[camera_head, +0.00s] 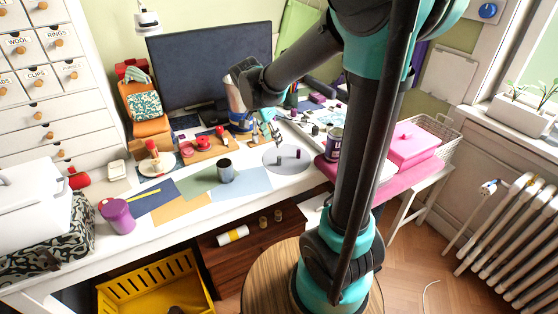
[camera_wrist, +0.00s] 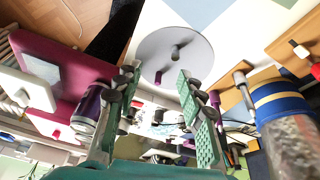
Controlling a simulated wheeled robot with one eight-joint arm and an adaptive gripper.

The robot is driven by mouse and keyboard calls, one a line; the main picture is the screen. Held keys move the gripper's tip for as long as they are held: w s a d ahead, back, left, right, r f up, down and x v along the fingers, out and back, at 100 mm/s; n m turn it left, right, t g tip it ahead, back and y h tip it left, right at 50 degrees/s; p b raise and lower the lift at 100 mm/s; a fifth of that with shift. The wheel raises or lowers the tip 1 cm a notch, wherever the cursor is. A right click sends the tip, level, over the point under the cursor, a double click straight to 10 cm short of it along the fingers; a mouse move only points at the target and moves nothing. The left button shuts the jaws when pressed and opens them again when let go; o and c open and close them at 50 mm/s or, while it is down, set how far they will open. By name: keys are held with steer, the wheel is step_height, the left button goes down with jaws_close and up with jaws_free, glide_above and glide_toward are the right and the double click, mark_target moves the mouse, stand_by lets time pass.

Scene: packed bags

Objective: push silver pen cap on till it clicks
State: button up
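A round grey disc (camera_head: 272,164) lies on the white table and also shows in the wrist view (camera_wrist: 200,52). Two small upright pieces stand on it: a dark grey one (camera_wrist: 177,51) and a purple-tipped one (camera_wrist: 158,77). They also show in the head view, one left (camera_head: 279,161) and one right (camera_head: 297,154). I cannot tell which, if either, is the silver pen cap or the pen. My gripper (camera_wrist: 160,100) is open, its green-padded fingers apart, with nothing seen held between them. In the head view my gripper (camera_head: 268,128) is partly hidden, behind and left of the disc.
A dark cup (camera_head: 225,172) stands left of the disc on coloured sheets. A labelled can (camera_head: 334,143) and a pink box (camera_head: 411,146) are to the right. A monitor (camera_head: 210,65) stands behind. A wooden tray with red items (camera_head: 203,147) lies left of my gripper.

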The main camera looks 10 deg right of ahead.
steer(key=w+a+r+m, duration=0.2)
steer(key=w+a+m, duration=0.1)
steer(key=h, duration=0.1)
glide_toward(279, 157)
steer(key=x, duration=0.5)
steer(key=shift+s+f, duration=0.1)
steer(key=shift+f, duration=0.15)
steer(key=shift+w+x, duration=0.1)
steer(key=shift+x, duration=1.2)
steer(key=shift+w+x, duration=0.15)
steer(key=shift+x, duration=1.1)
steer(key=shift+c, duration=0.2)
steer(key=c, duration=0.7)
